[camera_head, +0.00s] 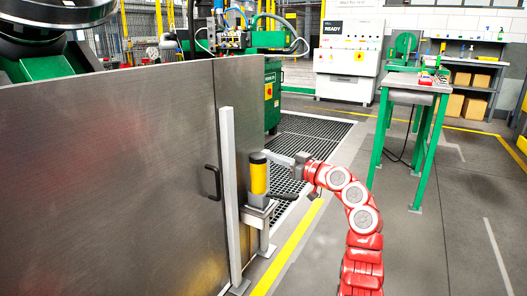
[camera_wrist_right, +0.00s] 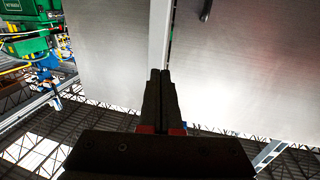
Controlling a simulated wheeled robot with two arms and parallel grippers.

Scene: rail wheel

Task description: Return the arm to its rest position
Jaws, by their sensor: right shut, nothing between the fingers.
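My right arm (camera_head: 357,215) is red and curves up from the lower right in the head view. Its right gripper (camera_head: 278,157) points left, beside a yellow post with a black cap (camera_head: 259,178). In the wrist view the dark fingers (camera_wrist_right: 160,75) are together with nothing between them, pointing towards a grey metal panel (camera_wrist_right: 245,70). I cannot tell in the head view whether the gripper touches the capped post. My left arm and gripper are not in view.
The large panel (camera_head: 110,175) with a black handle (camera_head: 212,183) and an upright grey bar (camera_head: 231,190) fills the left. A green-legged table (camera_head: 418,88) stands at the right, a white cabinet (camera_head: 348,58) behind. Grey floor (camera_head: 440,245) right of my arm is clear.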

